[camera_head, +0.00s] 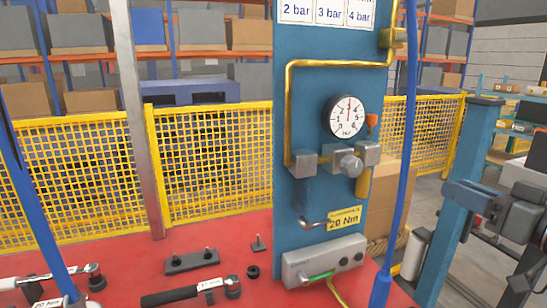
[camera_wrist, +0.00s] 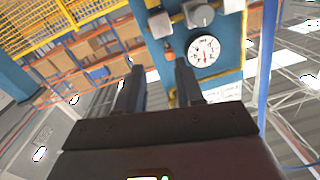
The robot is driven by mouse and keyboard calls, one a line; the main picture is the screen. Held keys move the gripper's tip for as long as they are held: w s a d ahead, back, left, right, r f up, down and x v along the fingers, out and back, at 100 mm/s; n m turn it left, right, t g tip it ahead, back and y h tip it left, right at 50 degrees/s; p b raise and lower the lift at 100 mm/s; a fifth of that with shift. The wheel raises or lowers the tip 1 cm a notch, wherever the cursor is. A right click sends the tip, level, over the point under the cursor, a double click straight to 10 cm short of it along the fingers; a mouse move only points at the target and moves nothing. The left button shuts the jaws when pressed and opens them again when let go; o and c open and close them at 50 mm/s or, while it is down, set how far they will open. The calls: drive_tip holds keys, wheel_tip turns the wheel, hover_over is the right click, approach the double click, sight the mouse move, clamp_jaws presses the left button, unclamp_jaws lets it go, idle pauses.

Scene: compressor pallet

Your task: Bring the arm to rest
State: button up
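My gripper (camera_head: 462,205) shows at the right side of the head view, raised in front of a blue post and right of the blue panel. In the wrist view, its two dark fingers (camera_wrist: 159,72) stand apart with a clear gap between them. Nothing is held between them. The round pressure gauge (camera_wrist: 204,51) and the panel appear upside down beyond the fingers in the wrist view. The gripper appears apart from the panel.
The blue panel (camera_head: 300,130) carries a gauge (camera_head: 346,117), brass piping and a regulator (camera_head: 347,161). Torque wrenches (camera_head: 195,290) lie on the red surface (camera_head: 130,255). A blue hose (camera_head: 400,160) hangs right of the panel. A yellow mesh fence (camera_head: 215,160) stands behind.

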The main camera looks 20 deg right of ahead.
drive_tip(key=s+a+f+m+g+h, duration=0.1)
drive_tip(key=s+a+f+m+h, duration=0.1)
drive_tip(key=s+a+f, duration=0.6)
drive_tip(key=s+a+f+m+g+h, duration=0.15)
drive_tip(key=a+f, duration=0.25)
drive_tip(key=f, duration=0.7)
drive_tip(key=s+a+n+y, duration=0.1)
drive_tip(key=s+a, duration=0.4)
drive_tip(key=s, duration=0.5)
drive_tip(key=s+a+n, duration=0.3)
drive_tip(key=s+a, duration=0.2)
drive_tip(key=s, duration=0.6)
drive_tip(key=shift+s+f+y, duration=0.25)
drive_tip(key=shift+y, duration=0.1)
